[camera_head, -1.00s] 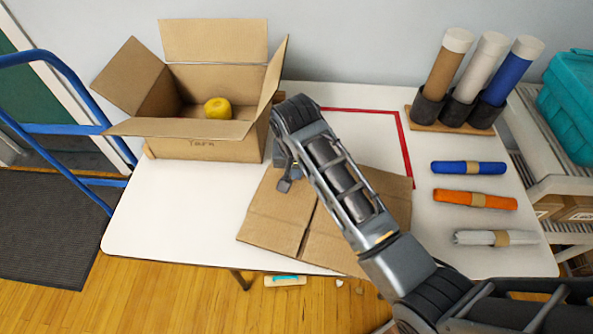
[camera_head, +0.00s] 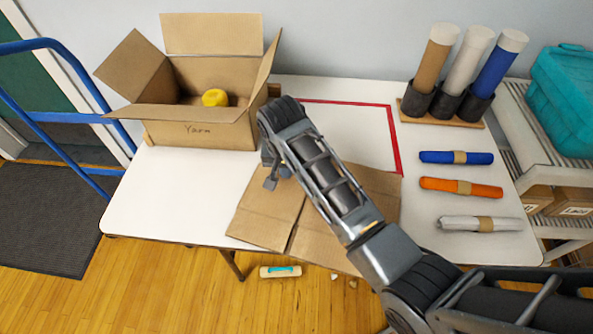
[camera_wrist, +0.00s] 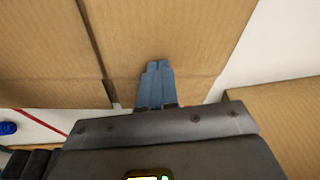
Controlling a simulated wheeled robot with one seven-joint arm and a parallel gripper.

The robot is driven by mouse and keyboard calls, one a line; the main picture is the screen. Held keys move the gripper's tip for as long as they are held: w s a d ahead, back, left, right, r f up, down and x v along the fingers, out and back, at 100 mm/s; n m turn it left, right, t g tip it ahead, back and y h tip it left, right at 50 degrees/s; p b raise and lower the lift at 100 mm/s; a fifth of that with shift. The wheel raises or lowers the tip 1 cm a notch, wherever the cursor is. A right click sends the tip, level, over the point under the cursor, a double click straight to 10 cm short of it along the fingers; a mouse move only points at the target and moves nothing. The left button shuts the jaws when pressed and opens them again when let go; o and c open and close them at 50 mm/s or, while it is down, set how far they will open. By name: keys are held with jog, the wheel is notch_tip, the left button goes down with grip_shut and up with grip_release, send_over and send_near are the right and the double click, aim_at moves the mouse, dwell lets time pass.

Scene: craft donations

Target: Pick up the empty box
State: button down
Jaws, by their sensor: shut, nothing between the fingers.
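An open cardboard box (camera_head: 200,134) marked "Yarn" stands upright at the back left of the table, its flaps spread. It is not empty: a yellow ball of yarn (camera_head: 215,98) is inside. A flattened sheet of brown cardboard (camera_head: 262,214) with fold lines lies on the table in front and to the right of it, partly hidden by my arm. It fills much of the wrist view (camera_wrist: 170,35). My gripper (camera_head: 271,182) is over the sheet's left part, near the box's front right corner. In the wrist view its fingers (camera_wrist: 158,66) are together with nothing between them.
A red taped outline (camera_head: 396,140) lies behind the sheet. Three rolls in dark cups (camera_head: 446,103) stand at the back right. Blue (camera_head: 456,157), orange (camera_head: 460,187) and grey (camera_head: 480,223) bundles lie at the right. A blue cart handle (camera_head: 60,45) is at the left. The table's front left is clear.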

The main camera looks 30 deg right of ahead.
jog(key=shift+s+a+f, duration=0.2)
jog(key=shift+s+f, duration=0.3)
jog(key=shift+w+r+p, duration=0.1)
jog(key=shift+r+p, duration=0.65)
jog(key=shift+p, duration=0.25)
jog(key=shift+w, duration=0.1)
jog(key=shift+r+p, duration=0.15)
jog(key=shift+p, duration=0.15)
